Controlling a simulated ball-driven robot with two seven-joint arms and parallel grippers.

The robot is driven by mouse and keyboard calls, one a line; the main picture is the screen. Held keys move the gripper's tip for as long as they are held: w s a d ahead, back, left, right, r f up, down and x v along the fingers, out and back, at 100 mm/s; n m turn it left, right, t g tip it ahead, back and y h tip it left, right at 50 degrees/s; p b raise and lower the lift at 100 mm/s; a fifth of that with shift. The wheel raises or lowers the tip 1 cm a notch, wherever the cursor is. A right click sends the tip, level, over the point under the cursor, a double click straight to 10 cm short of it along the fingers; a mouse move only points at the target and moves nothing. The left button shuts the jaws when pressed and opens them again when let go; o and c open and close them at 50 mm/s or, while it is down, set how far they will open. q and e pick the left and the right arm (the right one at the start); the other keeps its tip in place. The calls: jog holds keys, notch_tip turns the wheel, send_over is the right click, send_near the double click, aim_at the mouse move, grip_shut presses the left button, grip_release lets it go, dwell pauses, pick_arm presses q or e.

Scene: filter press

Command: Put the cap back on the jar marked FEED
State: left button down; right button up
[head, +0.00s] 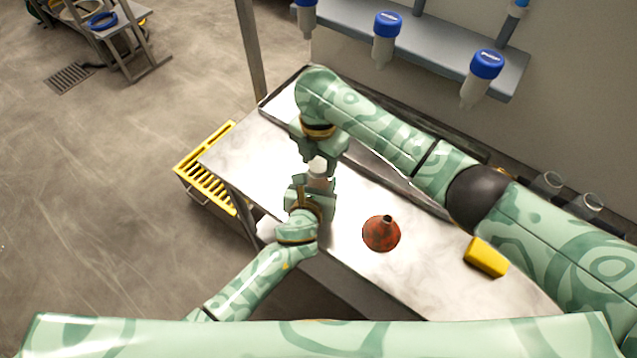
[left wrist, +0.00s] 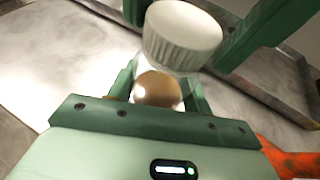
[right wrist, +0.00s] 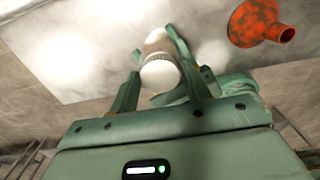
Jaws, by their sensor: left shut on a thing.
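My left gripper (head: 312,190) is shut on a small clear jar with brown contents (left wrist: 158,90), held above the table. No FEED marking is readable. A white ribbed cap (left wrist: 182,36) is at the jar's mouth; it also shows in the head view (head: 318,167) and the right wrist view (right wrist: 160,73). I cannot tell whether it is seated or just above the rim. My right gripper (head: 319,156) comes down from above, its fingers on either side of the cap. Whether they press on it or stand slightly apart is unclear.
On the metal table (head: 345,225) stand a red-brown funnel (head: 381,234) and a yellow block (head: 486,257). A grey shelf (head: 425,45) with blue-capped upside-down bottles (head: 386,38) is on the wall behind. A yellow rack (head: 208,165) is at the table's left end.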

jog(key=c, duration=0.6)
jog(key=m, duration=1.4)
jog(key=o, duration=1.1)
jog(key=shift+c, duration=0.2)
jog(key=shift+r, duration=2.2)
jog(key=shift+c, duration=0.2)
